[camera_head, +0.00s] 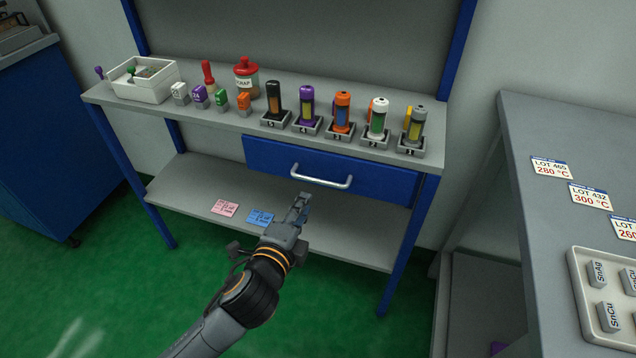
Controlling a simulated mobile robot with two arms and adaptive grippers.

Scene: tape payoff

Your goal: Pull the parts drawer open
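The parts drawer (265,158) has a blue front and sits under the right half of the grey bench top. Its front looks about flush with the bench edge, so it appears closed. A silver bar handle (321,182) runs across the front. My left gripper (302,200) is just below and in front of the handle's left end, pointing up toward it. It appears apart from the handle, though the small gap is hard to judge. Its fingers look narrow from this angle, and I cannot tell whether they are open. My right gripper is not in view.
The bench top (215,122) holds a white tray (143,80), a red-lidded jar (247,80), and several coloured cylinders in holders. Pink (225,208) and blue (260,218) cards lie on the lower shelf (185,190). A grey table (540,130) stands at right. Green floor in front is clear.

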